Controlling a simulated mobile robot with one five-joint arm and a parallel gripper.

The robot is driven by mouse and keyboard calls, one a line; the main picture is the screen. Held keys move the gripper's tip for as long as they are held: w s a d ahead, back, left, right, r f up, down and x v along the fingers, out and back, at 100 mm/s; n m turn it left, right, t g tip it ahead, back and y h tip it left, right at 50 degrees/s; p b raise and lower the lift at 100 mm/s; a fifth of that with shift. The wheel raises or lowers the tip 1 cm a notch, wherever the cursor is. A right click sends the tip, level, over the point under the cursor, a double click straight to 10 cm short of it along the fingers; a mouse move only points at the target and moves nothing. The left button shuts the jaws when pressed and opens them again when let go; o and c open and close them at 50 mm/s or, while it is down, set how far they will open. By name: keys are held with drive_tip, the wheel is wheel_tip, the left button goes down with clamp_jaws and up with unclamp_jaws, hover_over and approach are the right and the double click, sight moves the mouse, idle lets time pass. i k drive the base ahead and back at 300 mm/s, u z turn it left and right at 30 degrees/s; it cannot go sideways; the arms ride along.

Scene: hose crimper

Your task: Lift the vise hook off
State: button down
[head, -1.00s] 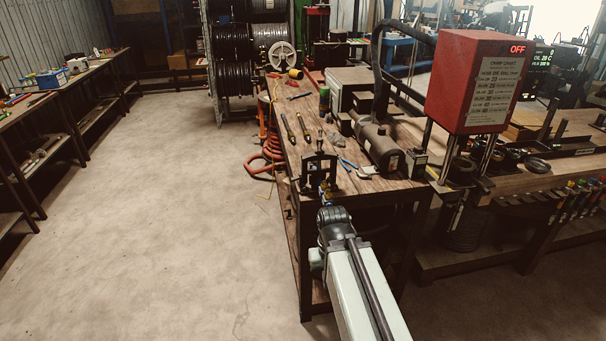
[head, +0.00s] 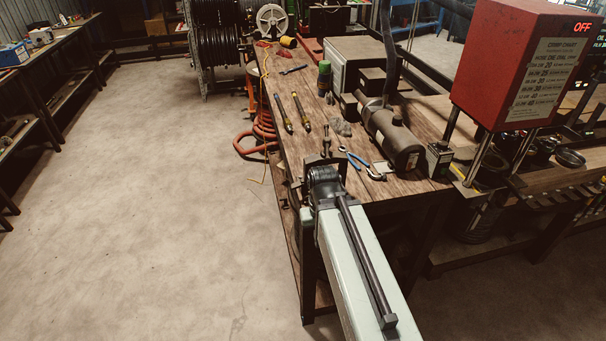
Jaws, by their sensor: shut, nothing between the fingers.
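The vise (head: 341,163), a small dark upright frame with a thin post on top, is at the near left corner of the wooden workbench (head: 350,110) in the head view. The end of my arm is in front of it and covers most of its lower part. I cannot make out the vise hook; it is too small or hidden behind my arm. My gripper's fingers are hidden behind my wrist, so I cannot see whether they touch anything.
Two dark rods (head: 284,113) lie behind the vise. Blue-handled pliers (head: 355,158) lie to its right, near a grey cylindrical motor (head: 395,138). The red crimper (head: 520,65) stands at the right, its display reading OFF. The left floor is clear.

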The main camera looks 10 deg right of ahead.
sight(300, 184)
drive_tip(key=z, duration=0.9)
drive_tip(key=k, duration=1.15)
drive_tip(key=u, duration=1.75)
drive_tip(key=i, duration=1)
drive_tip(key=z, duration=0.05)
